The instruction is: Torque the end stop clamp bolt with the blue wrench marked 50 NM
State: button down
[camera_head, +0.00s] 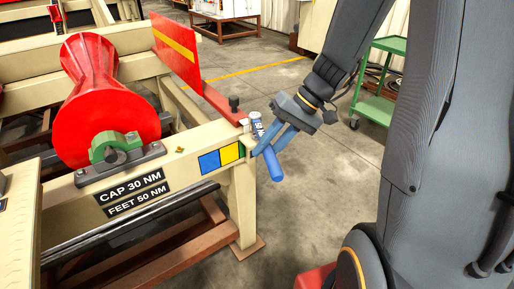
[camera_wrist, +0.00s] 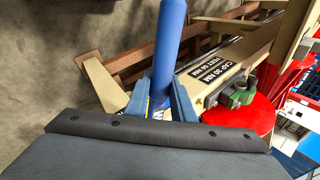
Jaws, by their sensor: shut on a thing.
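My gripper (camera_head: 266,141) is shut on a blue wrench (camera_head: 271,164) beside the corner of the beige frame. The wrench is tilted, its handle pointing down and its pale upper end near the frame's top corner. No 50 NM mark is readable on it. In the wrist view the wrench (camera_wrist: 170,45) rises between the two blue fingers (camera_wrist: 161,103). The end stop (camera_head: 176,50) is a red plate with a yellow stripe, with a red bar running toward the corner.
A red roller (camera_head: 106,90) sits in a green bearing cap (camera_head: 115,146) on the beige frame (camera_head: 70,205). Labels (camera_head: 130,192) read CAP 30 NM and FEET 50 NM. A green cart (camera_head: 378,108) stands behind my arm. The floor right of the frame is clear.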

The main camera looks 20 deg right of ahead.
jog(key=d+f+n+g, duration=0.1)
jog(key=d+n+g, duration=0.1)
jog(key=d+n, duration=0.2)
jog(key=shift+w+d+n+g+p, duration=0.35)
jog(key=shift+d+g+p, duration=0.1)
jog(key=shift+d, duration=0.5)
jog(key=shift+f+b, duration=0.4)
jog(key=shift+f, duration=0.45)
dwell(0.5)
jog(key=a+m+t+b, duration=0.2)
jog(key=a+m+t, duration=0.3)
jog(key=a+m, duration=0.3)
jog(key=shift+w+a+m+h, duration=0.3)
jog(key=shift+a+m, duration=0.05)
jog(key=shift+a, duration=1.25)
dwell(0.6)
jog(key=shift+d, duration=0.1)
